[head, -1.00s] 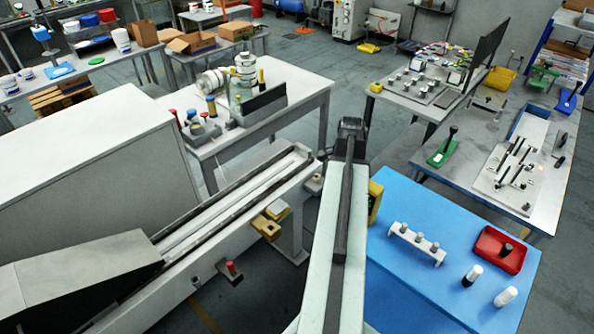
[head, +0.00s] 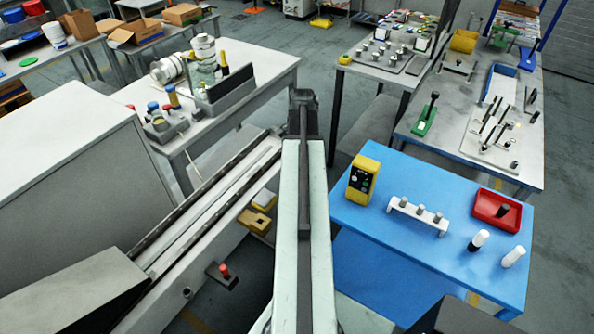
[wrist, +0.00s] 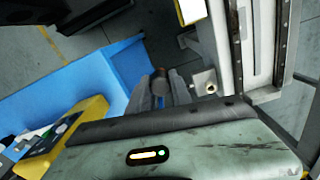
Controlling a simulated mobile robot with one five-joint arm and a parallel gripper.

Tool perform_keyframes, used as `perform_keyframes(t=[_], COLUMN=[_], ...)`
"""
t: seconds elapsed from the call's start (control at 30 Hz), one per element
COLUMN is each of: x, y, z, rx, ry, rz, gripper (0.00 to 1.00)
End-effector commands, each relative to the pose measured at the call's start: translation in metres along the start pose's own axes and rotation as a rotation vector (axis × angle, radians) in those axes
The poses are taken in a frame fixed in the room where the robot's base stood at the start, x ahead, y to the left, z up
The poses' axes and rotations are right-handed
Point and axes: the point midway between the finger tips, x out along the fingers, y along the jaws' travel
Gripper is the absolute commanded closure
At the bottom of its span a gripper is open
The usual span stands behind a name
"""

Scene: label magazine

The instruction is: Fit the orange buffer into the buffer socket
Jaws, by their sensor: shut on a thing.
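In the wrist view my gripper (wrist: 161,88) has its two grey fingers closed around a small round piece (wrist: 161,73) with a brownish end. It appears to be the buffer, though its orange colour does not show clearly. Most of it is hidden between the fingers. To the right of the fingers, apart from them, a pale block with a round hole (wrist: 208,84) stands beside the rail frame; it looks like the buffer socket. In the head view my own arm hides the gripper, the held piece and this block.
A blue table (head: 375,240) to the right of my arm bears a yellow control box (head: 361,182), a white peg rack (head: 418,215) and a red tray (head: 497,209). The rail conveyor (head: 205,205) lies left, with yellow blocks (head: 256,222) and a red knob (head: 224,270) at its side.

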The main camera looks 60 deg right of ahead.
Motion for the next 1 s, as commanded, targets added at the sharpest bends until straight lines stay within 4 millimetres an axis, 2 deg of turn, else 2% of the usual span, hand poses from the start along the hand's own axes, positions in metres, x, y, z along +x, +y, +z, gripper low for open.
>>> perform_keyframes(t=[0.03,0.13,0.27,0.37,0.57,1.0], x=[0.044,0.077,0.103,0.109,0.106,0.119], y=[-0.011,-0.024,-0.035,-0.039,-0.045,-0.13], z=[-0.01,-0.02,-0.029,-0.032,-0.038,-0.132], rx=[-0.068,-0.207,-0.339,-0.393,-0.41,-0.408], ry=[0.0,0.0,0.0,0.0,0.0,0.0], rz=[0.0,0.0,0.0,0.0,0.0,0.0], gripper=[1.0,1.0,1.0,1.0,1.0,1.0])
